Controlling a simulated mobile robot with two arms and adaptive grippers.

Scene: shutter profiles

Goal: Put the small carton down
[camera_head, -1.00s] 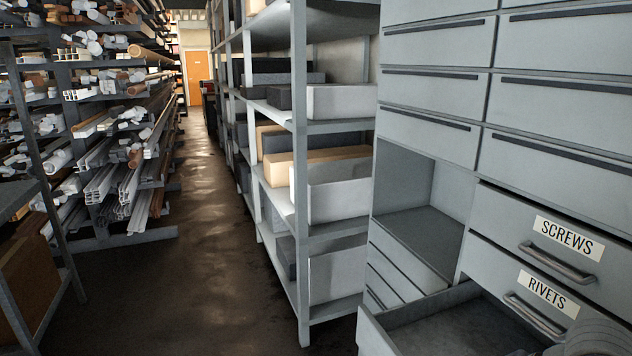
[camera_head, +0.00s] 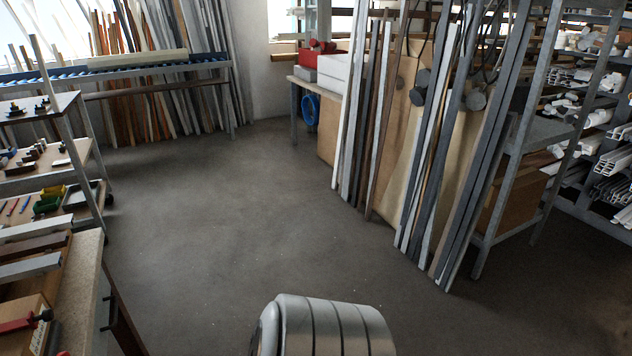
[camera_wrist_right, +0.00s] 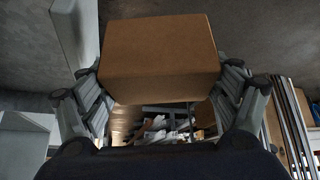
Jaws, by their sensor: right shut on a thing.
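The small carton (camera_wrist_right: 160,58) is a plain brown cardboard box in the right wrist view. My right gripper (camera_wrist_right: 160,95) is shut on it, with a finger against each side. The carton fills the upper middle of that view. It does not show in the head view. A grey rounded part of my own arm shows at the bottom of the head view, but no fingers are seen there. My left gripper is not in view.
A workbench (camera_head: 90,275) with profiles stands at the left edge, a shelf trolley (camera_head: 80,150) behind it. Long profiles (camera_head: 420,150) lean on a rack at the right. A blue roller conveyor (camera_head: 130,72) stands at the back. The floor (camera_head: 240,210) between is clear.

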